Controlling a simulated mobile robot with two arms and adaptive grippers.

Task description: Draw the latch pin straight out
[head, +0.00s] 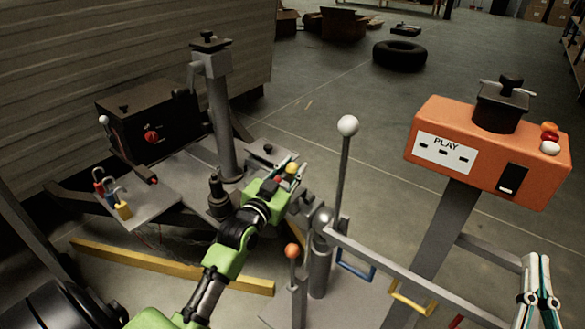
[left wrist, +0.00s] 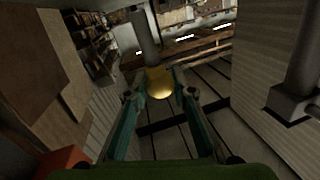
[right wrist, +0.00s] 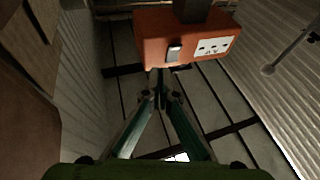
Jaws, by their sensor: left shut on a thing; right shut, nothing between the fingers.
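A yellow round knob (head: 292,168) sits near the base of the grey hitch post, at the far end of my left arm. In the left wrist view the knob (left wrist: 158,84) lies between the two teal fingers. My left gripper (left wrist: 160,76) is shut on it. The shaft of the pin behind the knob is hidden, so I cannot tell how far it is in. My right gripper (head: 538,258) is shut and empty at the lower right, below the orange box. It also shows shut in the right wrist view (right wrist: 160,78).
A tall white-ball lever (head: 347,126) and a short orange-knob lever (head: 292,252) stand right of my left arm. An orange PLAY box (head: 480,160) on a post stands at right. A yellow beam (head: 150,260) lies low.

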